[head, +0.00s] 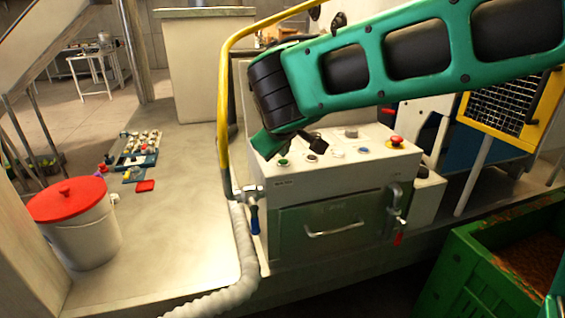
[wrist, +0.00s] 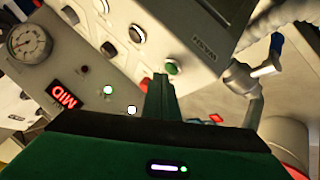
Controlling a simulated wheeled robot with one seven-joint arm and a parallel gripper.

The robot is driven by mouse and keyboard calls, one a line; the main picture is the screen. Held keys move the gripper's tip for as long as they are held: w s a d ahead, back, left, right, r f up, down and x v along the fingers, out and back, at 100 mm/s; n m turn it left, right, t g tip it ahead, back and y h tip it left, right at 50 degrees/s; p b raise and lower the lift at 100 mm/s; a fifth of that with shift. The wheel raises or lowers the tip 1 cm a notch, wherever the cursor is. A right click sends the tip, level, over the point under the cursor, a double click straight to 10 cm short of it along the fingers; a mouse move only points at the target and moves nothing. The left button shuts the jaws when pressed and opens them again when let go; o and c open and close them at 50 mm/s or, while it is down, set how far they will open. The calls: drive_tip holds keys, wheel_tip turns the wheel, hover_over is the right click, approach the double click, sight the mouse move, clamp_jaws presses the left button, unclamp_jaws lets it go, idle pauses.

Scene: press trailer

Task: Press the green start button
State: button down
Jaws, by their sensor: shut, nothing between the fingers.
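The green button (head: 283,162) sits at the left front end of a row of buttons on top of a pale control box (head: 335,178). In the wrist view the green button (wrist: 172,67) shows just beyond and slightly right of my fingertips. My gripper (wrist: 160,80) is shut and empty, its green fingers pointing toward the button. A gap or contact between tips and button cannot be told for sure. In the head view my green arm reaches in from the upper right, and its end (head: 268,143) hangs over the box's left end.
Other buttons and a red mushroom knob (head: 396,141) share the box top. A yellow rail (head: 223,110) rises at its left. A pressure gauge (wrist: 28,42) and a red MID display (wrist: 63,97) show in the wrist view. A red-lidded bucket (head: 70,200) stands far left.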

drive_tip(key=shift+r, duration=0.25)
wheel_tip(320, 180, up, 5)
drive_tip(key=shift+f, duration=0.1)
idle(0.7)
idle(0.5)
drive_tip(key=s+d+f+m+g+h, duration=0.1)
drive_tip(key=s+d+f+m+g, duration=0.15)
drive_tip(key=d, duration=0.75)
drive_tip(key=s+d+f+m+g+h, duration=0.1)
drive_tip(key=s+d+f+m, duration=0.2)
drive_tip(key=d, duration=0.7)
drive_tip(key=s+d+f+m+g, duration=0.15)
drive_tip(key=s+d, duration=0.25)
drive_tip(key=d, duration=0.6)
drive_tip(key=s+d+f+m+g+y, duration=0.1)
drive_tip(key=s+d+f+m, duration=0.1)
drive_tip(key=s, duration=0.6)
drive_tip(key=s+d+f+m+g, duration=0.1)
drive_tip(key=s+d+f+m, duration=0.2)
drive_tip(key=s, duration=0.6)
drive_tip(key=s+d+f+m+g+y, duration=0.1)
drive_tip(key=s+d+f+m+g, duration=0.1)
drive_tip(key=s, duration=0.6)
wheel_tip(320, 180, down, 3)
drive_tip(key=d+m, duration=0.1)
drive_tip(key=d, duration=0.1)
drive_tip(key=shift+s+d+y, duration=0.2)
drive_tip(key=shift+d+y, duration=0.1)
